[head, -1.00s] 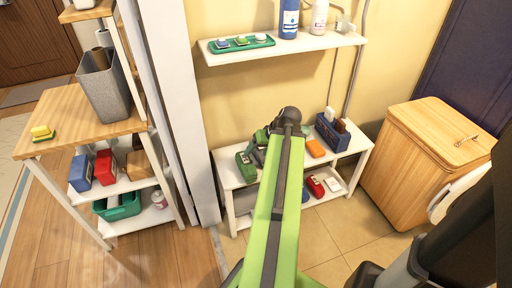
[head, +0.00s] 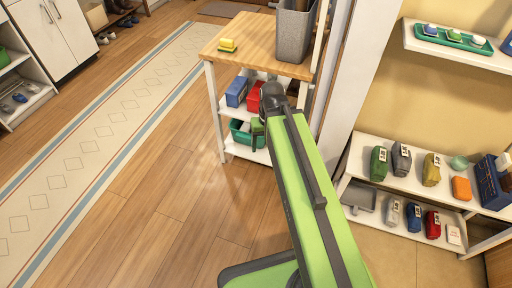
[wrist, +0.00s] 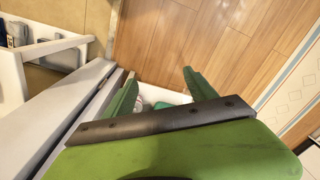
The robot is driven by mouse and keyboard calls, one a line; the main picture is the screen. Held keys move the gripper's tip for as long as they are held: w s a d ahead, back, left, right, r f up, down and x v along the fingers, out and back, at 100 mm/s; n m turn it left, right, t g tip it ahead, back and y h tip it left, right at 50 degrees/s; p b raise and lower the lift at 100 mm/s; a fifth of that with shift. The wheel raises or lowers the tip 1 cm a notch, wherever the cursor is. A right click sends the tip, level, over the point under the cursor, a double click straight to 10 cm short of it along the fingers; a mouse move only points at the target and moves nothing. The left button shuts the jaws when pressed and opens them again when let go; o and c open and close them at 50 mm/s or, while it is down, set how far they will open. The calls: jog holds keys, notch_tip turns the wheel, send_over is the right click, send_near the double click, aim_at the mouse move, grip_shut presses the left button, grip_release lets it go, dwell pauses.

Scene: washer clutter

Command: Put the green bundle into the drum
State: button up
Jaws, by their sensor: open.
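The green bundle (head: 379,163) stands at the left end of the top board of the low white shelf, at the right in the head view. It has a pale label. My gripper (wrist: 160,94) is open, its two green fingers apart in the wrist view, with nothing seen held. In the head view my gripper (head: 259,132) is partly hidden behind my arm, in front of the wooden-topped rack and well left of the bundle. The drum is not in view now.
The low shelf (head: 352,160) also holds grey and yellow bundles, an orange block and a blue caddy (head: 492,183). The wooden-topped rack (head: 258,45) carries a sponge and grey bin (head: 293,35). A white post separates them. Wooden floor (head: 165,200) is clear at left.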

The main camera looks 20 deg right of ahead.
jog(key=a, duration=0.3)
jog(key=shift+s+a+n+h, duration=0.1)
jog(key=shift+a+n+h, duration=0.2)
jog(key=shift+a+n, duration=0.1)
jog(key=shift+a, duration=0.15)
jog(key=shift+c, duration=0.4)
